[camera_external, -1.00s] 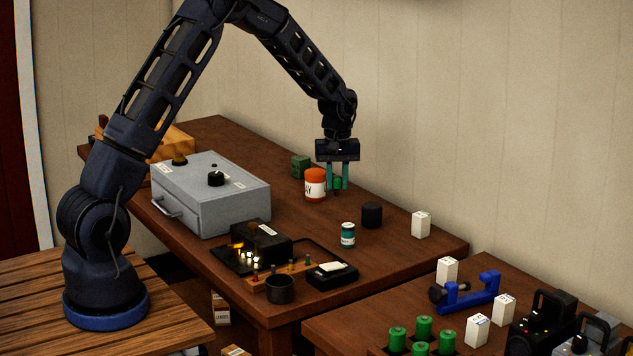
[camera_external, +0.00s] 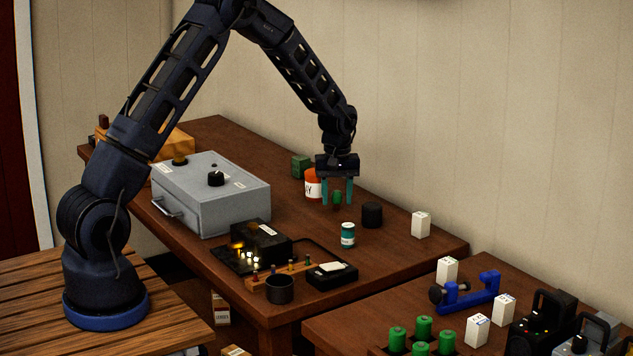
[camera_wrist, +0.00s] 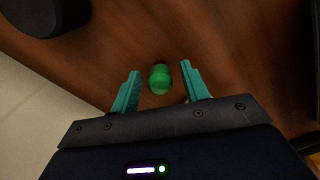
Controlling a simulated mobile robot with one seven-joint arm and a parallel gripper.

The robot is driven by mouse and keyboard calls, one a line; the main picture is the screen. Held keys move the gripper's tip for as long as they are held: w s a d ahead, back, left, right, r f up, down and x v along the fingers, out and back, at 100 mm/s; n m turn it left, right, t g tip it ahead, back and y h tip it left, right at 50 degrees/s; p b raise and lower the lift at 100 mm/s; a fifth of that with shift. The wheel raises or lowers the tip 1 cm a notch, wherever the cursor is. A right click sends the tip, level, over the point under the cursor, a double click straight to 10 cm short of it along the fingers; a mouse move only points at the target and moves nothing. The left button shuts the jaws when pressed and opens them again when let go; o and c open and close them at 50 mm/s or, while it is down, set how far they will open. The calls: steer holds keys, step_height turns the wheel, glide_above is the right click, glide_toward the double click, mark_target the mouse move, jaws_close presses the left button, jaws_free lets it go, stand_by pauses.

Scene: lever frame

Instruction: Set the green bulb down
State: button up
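The green bulb (camera_external: 337,197) is between the spread fingers of my gripper (camera_external: 337,203), over the wooden table in the external view. In the wrist view the bulb (camera_wrist: 159,79) shows between the two teal fingers of my gripper (camera_wrist: 160,68), with a gap on both sides. My gripper is open and points down. The bulb's underside is hard to make out, so I cannot tell for sure that it rests on the table.
An orange-and-white jar (camera_external: 313,186) stands close behind left of my gripper. A black cylinder (camera_external: 372,215) and a teal can (camera_external: 348,235) stand in front of it. A grey box (camera_external: 212,196) is to the left. Bare table (camera_external: 295,222) lies between.

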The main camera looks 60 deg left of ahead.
mark_target(337, 191)
step_height(337, 191, up, 12)
steer(key=s+d+r+m+t, duration=0.1)
steer(key=s+d+r+m, duration=0.3)
steer(key=s+r, duration=0.8)
steer(key=s+d+r+m+t, duration=0.1)
steer(key=s+d+r+m, duration=0.1)
steer(key=s+r, duration=0.35)
steer(key=s+d+r+m+t, duration=0.1)
steer(key=s+d+r, duration=0.15)
steer(key=s, duration=0.65)
steer(key=s+d+r+m, duration=0.2)
steer(key=s+d+r, duration=0.1)
steer(key=s, duration=0.5)
steer(key=s+d+f+m+t, duration=0.1)
steer(key=s+f+m, duration=0.1)
steer(key=s, duration=1)
steer(key=shift+s+d+f+m+t, duration=0.2)
steer(key=shift+s+d+m+t, duration=0.1)
steer(key=shift+s+d+m, duration=0.15)
